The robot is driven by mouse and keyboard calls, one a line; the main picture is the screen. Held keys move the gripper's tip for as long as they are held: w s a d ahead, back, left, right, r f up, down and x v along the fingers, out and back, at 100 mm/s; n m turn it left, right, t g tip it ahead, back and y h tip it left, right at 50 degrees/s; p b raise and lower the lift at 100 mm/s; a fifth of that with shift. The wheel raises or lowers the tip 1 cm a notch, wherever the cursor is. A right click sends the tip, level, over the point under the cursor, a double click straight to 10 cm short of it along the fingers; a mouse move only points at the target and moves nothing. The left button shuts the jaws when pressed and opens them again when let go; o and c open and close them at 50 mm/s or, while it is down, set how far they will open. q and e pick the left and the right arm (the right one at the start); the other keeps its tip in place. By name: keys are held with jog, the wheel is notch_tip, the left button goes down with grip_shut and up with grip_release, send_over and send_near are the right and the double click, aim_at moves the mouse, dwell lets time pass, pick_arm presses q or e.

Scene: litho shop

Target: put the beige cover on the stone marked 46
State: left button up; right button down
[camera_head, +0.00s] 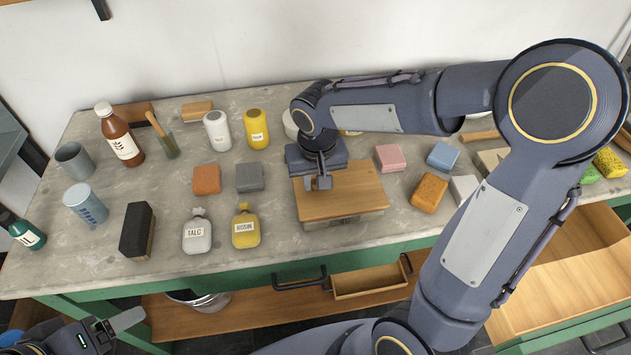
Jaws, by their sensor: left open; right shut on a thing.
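The beige cover (355,194) is a flat wooden board in the middle of the bench. My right gripper (320,182) is above it, shut on the small handle near its left part. A grey stone block (345,219) shows under the cover's front edge; most of it is hidden. No 46 mark can be read on it, and I cannot tell whether the cover rests fully on it. My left gripper (122,325) is open and empty at the bottom left, in front of the bench and away from the cover.
A talc bottle (197,234) and a rosin bottle (245,228) stand left of the cover. Orange (207,179) and grey blocks (249,177) lie behind them. Pink (390,158) and orange sponges (429,192) lie to the right. An open wooden drawer (560,285) juts out at lower right.

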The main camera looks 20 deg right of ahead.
jog(key=shift+f, duration=0.7)
jog(key=c, duration=1.3)
grip_release()
jog(key=shift+o, duration=0.2)
jog(key=shift+r, duration=0.15)
notch_tip(320, 180, up, 12)
jog(key=s+f, duration=0.1)
jog(key=s, duration=0.1)
jog(key=s+f+t+y, duration=0.2)
jog(key=s, duration=0.6)
jog(key=s+d+f+t+y, duration=0.1)
jog(key=s+f+t+y, duration=0.1)
jog(key=s, duration=0.5)
jog(key=shift+s+n+p, duration=0.3)
jog(key=shift+s+p, duration=0.05)
jog(key=shift+s, duration=0.05)
